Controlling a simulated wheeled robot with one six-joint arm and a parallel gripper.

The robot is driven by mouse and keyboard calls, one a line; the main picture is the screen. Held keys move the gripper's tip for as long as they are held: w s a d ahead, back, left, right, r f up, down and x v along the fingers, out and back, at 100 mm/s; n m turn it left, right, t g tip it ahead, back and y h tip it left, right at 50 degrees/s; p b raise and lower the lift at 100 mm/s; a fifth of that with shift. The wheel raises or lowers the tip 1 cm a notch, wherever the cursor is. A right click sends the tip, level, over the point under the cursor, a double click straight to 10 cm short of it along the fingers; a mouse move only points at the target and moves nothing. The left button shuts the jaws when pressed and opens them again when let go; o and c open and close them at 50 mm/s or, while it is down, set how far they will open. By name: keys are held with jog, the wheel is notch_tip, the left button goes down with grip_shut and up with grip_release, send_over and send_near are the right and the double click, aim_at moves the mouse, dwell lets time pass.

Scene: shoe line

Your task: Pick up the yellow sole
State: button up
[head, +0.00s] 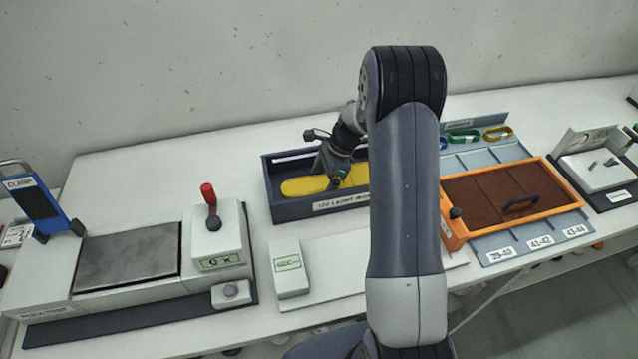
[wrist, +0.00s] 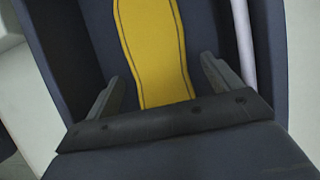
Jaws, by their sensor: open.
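The yellow sole (head: 305,186) lies flat in a dark open-topped box (head: 290,211) with a white label on its front. Part of the sole is hidden behind my gripper (head: 336,182) and my arm in the head view. In the wrist view the yellow sole (wrist: 152,50) runs lengthwise between the two open fingers of my gripper (wrist: 160,92). One finger is on each side of the sole, with a gap to it on both sides. I cannot tell how far the fingertips are above the box floor.
A light-coloured rod (head: 300,156) lies along the back of the box. An orange-framed brown tray (head: 480,193) stands to the right. A small white device (head: 289,268) stands in front of the box. A station with a red-knobbed lever (head: 209,195) is to the left.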

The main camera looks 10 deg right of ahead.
jog(key=c, duration=1.2)
jog(key=shift+r, duration=0.1)
